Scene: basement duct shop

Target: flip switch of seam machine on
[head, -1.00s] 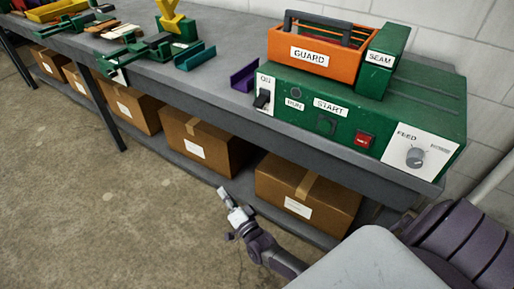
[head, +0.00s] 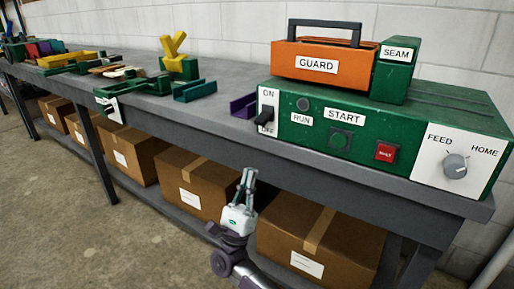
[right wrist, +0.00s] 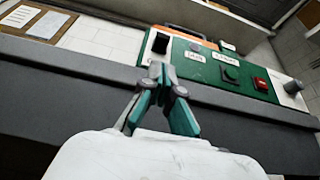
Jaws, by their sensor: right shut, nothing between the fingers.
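The green seam machine (head: 400,135) stands on the right end of the bench. Its ON/OFF switch (head: 267,112) is a dark lever on a white plate at the front's left edge; the lever appears to sit low, toward OFF. In the right wrist view the switch (right wrist: 160,44) shows just beyond the fingertips. My right gripper (head: 248,172) is shut and empty, pointing up in front of the bench edge, below the switch and apart from it. It also shows in the right wrist view (right wrist: 160,72). My left gripper is not in view.
The orange GUARD box (head: 325,62) sits on the machine. The red button (head: 386,152), green START button (head: 341,140) and FEED knob (head: 456,166) are on its front. A purple channel (head: 243,106) lies left of the switch. The bench edge (head: 330,165) juts out above cardboard boxes (head: 195,182).

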